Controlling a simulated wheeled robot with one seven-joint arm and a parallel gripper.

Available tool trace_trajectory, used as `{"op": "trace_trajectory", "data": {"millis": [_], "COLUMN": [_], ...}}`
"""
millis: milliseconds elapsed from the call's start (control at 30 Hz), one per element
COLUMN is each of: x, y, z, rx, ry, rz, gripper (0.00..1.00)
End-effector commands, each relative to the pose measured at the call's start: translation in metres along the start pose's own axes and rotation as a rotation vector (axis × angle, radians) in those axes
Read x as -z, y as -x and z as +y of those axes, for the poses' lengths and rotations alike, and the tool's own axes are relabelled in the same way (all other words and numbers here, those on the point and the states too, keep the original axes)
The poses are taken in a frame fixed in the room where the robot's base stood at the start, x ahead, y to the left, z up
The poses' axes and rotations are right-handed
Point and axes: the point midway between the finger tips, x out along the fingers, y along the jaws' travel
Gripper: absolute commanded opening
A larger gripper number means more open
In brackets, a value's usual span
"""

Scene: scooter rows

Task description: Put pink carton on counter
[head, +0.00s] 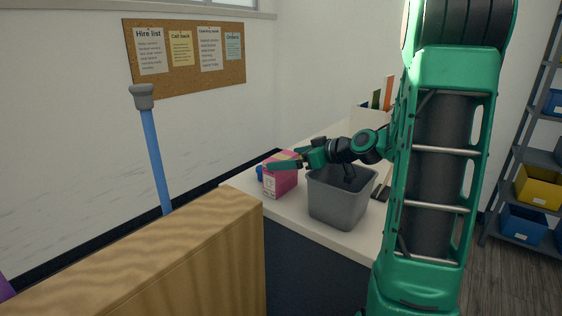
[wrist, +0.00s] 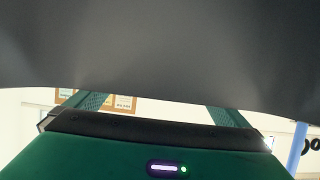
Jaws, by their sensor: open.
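The pink carton (head: 280,184) stands upright on the white counter (head: 335,238), near its left end in the head view. My gripper (head: 286,158) is open and reaches in from the right at the height of the carton's top. One green finger passes in front of the carton's upper part. I cannot tell whether the fingers touch it. In the wrist view, two green fingers of my gripper (wrist: 156,99) stand wide apart. Their tips are hidden behind a dark grey surface that fills the upper picture. The carton cannot be made out there.
A grey bin (head: 338,203) stands on the counter just right of the carton, below my wrist. A small blue object (head: 260,172) shows behind the carton. A wooden panel (head: 150,255) and a blue post (head: 156,160) are at left. Shelves (head: 535,185) stand at right.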

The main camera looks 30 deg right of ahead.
Motion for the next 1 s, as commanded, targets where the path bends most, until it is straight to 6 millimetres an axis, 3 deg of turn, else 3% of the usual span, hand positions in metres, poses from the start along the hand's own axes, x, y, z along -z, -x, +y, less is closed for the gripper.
{"op": "trace_trajectory", "data": {"millis": [100,300,1000], "x": [0.000,0.000,0.003], "y": [0.019,0.037,0.036], "z": [0.000,0.000,-0.008], "rx": [-0.003,-0.001,0.014], "ry": [0.000,0.001,0.016], "rz": [0.000,0.001,-0.006], "gripper": [1.00,1.00,1.00]}}
